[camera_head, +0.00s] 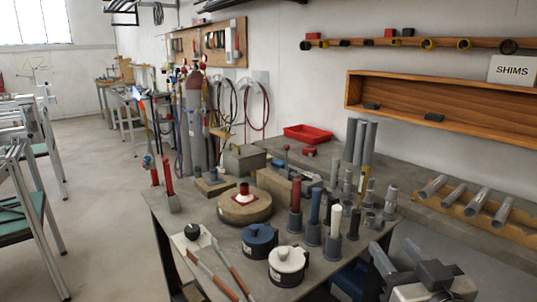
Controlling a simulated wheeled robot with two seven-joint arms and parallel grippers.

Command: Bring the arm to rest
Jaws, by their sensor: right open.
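My right gripper (398,256) is at the bottom right of the head view, in front of the workbench's right front edge. Its two grey fingers are apart, and I see nothing between them. Part of its body is cut off by the bottom of the picture. My left gripper is not in view. The workbench (165,222) stands in the middle with many items on it.
Near the gripper are a white lidded pot (287,268), a blue lidded pot (259,241) and several upright coloured tubes in dark holders. A wooden rack (460,208) with grey tubes is at the right. Open floor (95,190) lies left.

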